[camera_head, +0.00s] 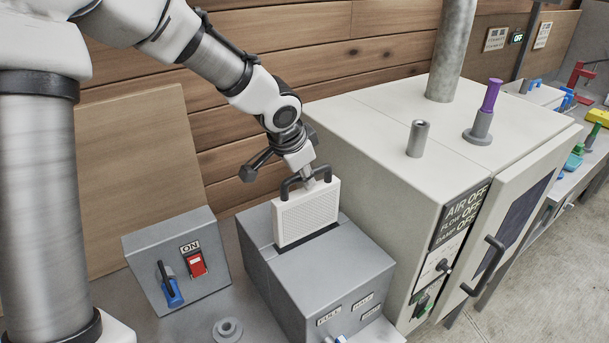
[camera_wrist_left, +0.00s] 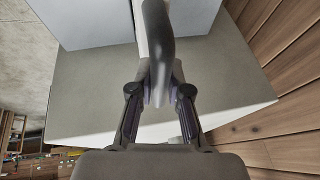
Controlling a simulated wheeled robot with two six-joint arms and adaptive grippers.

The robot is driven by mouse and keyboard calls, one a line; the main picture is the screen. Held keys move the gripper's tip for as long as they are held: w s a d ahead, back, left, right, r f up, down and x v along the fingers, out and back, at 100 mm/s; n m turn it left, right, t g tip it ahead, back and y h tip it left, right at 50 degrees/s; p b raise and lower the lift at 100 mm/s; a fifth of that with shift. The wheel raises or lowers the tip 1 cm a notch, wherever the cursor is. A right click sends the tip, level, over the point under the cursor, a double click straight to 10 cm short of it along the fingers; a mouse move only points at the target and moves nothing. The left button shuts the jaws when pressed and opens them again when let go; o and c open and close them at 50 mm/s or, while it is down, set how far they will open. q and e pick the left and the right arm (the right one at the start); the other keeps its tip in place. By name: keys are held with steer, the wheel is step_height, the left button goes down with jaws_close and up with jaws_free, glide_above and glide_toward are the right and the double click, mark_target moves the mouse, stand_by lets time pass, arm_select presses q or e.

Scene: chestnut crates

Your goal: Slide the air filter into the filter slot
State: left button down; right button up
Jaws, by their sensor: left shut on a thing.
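The air filter (camera_head: 308,212) is a white panel with a fine grille and a dark handle (camera_head: 292,186) on top. It stands upright at the dark filter slot (camera_head: 325,232) in the top of a grey box (camera_head: 313,272). Most of the panel shows above the box; how deep its lower edge sits is hidden. My left gripper (camera_head: 316,176) is shut on the filter's handle from above. In the left wrist view the handle (camera_wrist_left: 157,45) runs between the fingers of my left gripper (camera_wrist_left: 160,92). My right gripper is not in view.
A grey switch box (camera_head: 180,260) with a red switch and a blue-handled lever stands at left. A grey ring (camera_head: 228,328) lies in front. Wooden planks form the back wall.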

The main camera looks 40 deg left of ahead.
mark_target(304, 191)
arm_select(q)
steer(key=shift+f+b, duration=6.35)
steer(key=shift+f, duration=0.2)
steer(key=c, duration=1)
jaws_free()
steer(key=shift+c, duration=0.2)
step_height(304, 191, up, 10)
steer(key=shift+r, duration=0.1)
